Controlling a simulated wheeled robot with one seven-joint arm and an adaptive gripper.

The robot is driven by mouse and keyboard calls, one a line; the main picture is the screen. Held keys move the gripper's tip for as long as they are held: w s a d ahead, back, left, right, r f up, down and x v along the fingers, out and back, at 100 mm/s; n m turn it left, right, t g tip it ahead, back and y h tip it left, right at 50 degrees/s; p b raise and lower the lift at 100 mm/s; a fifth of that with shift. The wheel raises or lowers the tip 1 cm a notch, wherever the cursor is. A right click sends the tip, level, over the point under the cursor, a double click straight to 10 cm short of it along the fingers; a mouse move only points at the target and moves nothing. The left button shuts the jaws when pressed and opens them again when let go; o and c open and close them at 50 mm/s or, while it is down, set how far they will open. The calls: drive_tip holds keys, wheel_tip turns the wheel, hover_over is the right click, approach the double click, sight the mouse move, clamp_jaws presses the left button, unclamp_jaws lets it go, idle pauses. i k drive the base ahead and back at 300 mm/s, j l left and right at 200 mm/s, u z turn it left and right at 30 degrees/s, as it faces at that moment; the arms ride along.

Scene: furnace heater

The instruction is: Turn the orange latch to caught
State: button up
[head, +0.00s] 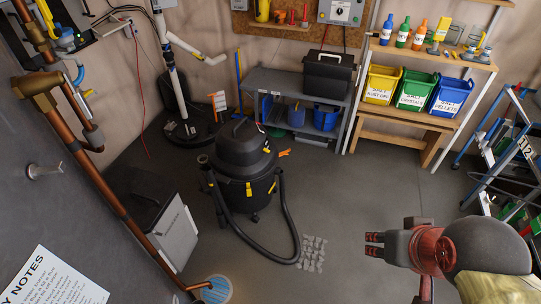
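I cannot clearly make out an orange latch in the head view. A small orange piece (284,153) shows just right of the black shop vacuum (240,160), but it is too small to identify. The vacuum has yellow clips (248,189) on its side. My gripper (374,244) is at the lower right, over the grey floor, its dark fingers pointing left. It is apart from the vacuum and touches nothing that I can see. The fingers lie close together with a narrow gap, and I see nothing held between them.
A vacuum hose (285,225) curls on the floor. A white-fronted box (178,239) and copper pipe (115,195) stand left. A grey shelf (285,80) and bins (415,91) line the back. A blue stepladder (500,150) is right. Floor between hose and gripper is mostly clear.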

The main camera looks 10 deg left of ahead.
sight(285, 153)
drive_tip(key=i+u, duration=0.15)
drive_tip(key=u, duration=0.3)
drive_tip(key=i+l+u, duration=0.15)
drive_tip(key=u, duration=0.25)
drive_tip(key=i+l+u, duration=0.15)
drive_tip(key=u, duration=0.3)
drive_tip(key=i+l+u, duration=0.15)
drive_tip(key=l, duration=0.25)
drive_tip(key=i+l+u, duration=0.1)
drive_tip(key=l, duration=0.35)
drive_tip(key=i+l+u, duration=0.15)
drive_tip(key=i+l, duration=0.15)
drive_tip(key=l, duration=0.15)
drive_tip(key=i+l+u, duration=0.1)
drive_tip(key=l, duration=0.35)
drive_tip(key=i+l+u, duration=0.15)
drive_tip(key=l, duration=0.3)
drive_tip(key=i+l+u, duration=0.1)
drive_tip(key=l, duration=0.4)
drive_tip(key=i+l, duration=0.1)
drive_tip(key=l, duration=0.35)
drive_tip(key=i+l, duration=0.1)
drive_tip(key=l, duration=0.35)
drive_tip(key=i+l, duration=0.1)
drive_tip(key=l, duration=0.4)
